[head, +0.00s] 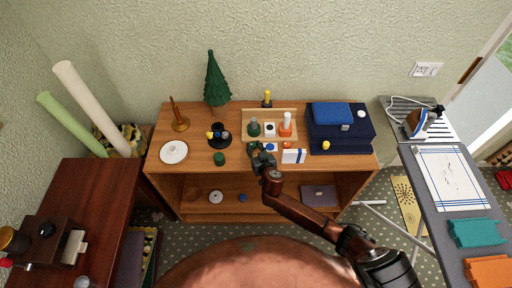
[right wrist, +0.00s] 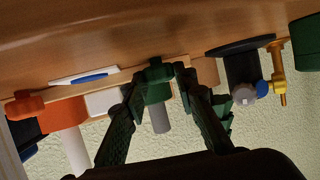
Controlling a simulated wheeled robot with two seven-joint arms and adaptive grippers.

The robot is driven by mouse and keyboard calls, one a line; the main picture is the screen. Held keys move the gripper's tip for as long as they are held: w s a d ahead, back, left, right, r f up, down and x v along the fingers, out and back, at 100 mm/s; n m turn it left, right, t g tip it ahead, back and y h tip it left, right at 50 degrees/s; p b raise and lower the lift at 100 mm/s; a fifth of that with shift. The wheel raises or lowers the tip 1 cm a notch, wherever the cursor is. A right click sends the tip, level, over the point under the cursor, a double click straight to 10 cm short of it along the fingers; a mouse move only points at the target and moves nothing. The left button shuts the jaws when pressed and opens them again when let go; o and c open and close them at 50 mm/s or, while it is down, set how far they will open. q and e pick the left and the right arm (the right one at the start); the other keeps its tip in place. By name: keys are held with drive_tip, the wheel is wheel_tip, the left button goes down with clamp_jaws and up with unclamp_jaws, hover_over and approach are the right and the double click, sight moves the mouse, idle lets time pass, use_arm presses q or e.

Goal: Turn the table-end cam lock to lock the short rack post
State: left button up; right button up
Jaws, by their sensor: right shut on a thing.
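The wooden rack (head: 257,110) stands on the sideboard by the wall. At its left end is a dark green holder (head: 254,130) with a short grey post, which also shows in the right wrist view (right wrist: 159,118). At its right end is an orange holder (head: 285,132) with a taller white post (head: 287,119). My right gripper (head: 257,150) reaches in from the front and is shut on the green cam lock (right wrist: 154,74) in front of the short post. Its fingers partly hide the lock, so its turn angle is unclear. An orange cam lock (head: 286,145) sits at the right. My left gripper is not in view.
A black stand with yellow and blue parts (head: 218,136) and a green cylinder (head: 219,159) are at the left. Dark blue boxes (head: 358,132) stand at the right.

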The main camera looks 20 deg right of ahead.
drive_tip(key=shift+w+a+m+h+b, duration=0.1)
drive_tip(key=shift+a+m+h+b, duration=0.1)
drive_tip(key=shift+m+h+b, duration=0.45)
drive_tip(key=shift+a+m+h+b, duration=0.2)
drive_tip(key=shift+m+h+b, duration=0.35)
drive_tip(key=shift+h+b, duration=0.15)
drive_tip(key=shift+r+m+h+b, duration=0.15)
drive_tip(key=shift+m+h+b, duration=0.25)
drive_tip(key=shift+h+b, duration=0.15)
drive_tip(key=shift+d+g, duration=0.1)
drive_tip(key=shift+g, duration=0.2)
drive_tip(key=o, duration=1.2)
drive_tip(key=shift+c, duration=0.2)
